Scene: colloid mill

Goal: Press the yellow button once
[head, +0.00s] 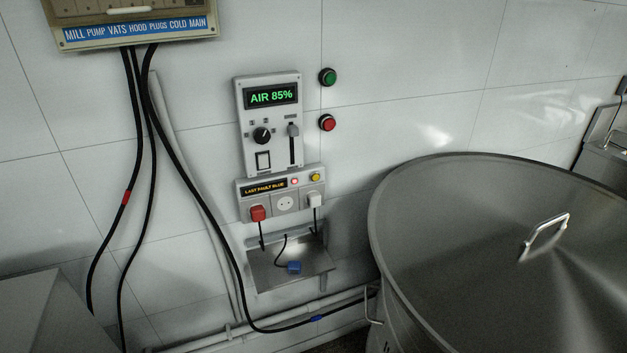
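The small round yellow button (316,177) sits at the upper right of a grey socket panel (243,208) on the tiled wall. To its left are a small red button or lamp (295,182) and a dark display (264,188) reading "LAST FAULT BLUE". Below it a red plug (258,213) and a white plug (314,199) sit in the panel, with an empty-looking socket (285,204) between them. Neither of my grippers shows in the head view.
Above is a control box (269,155) reading "AIR 85%", with green (327,77) and red (327,122) wall buttons beside it. A metal shelf (310,270) below holds a blue plug (294,268). A large lidded steel vat (450,230) fills the right. Black cables (150,120) hang at left.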

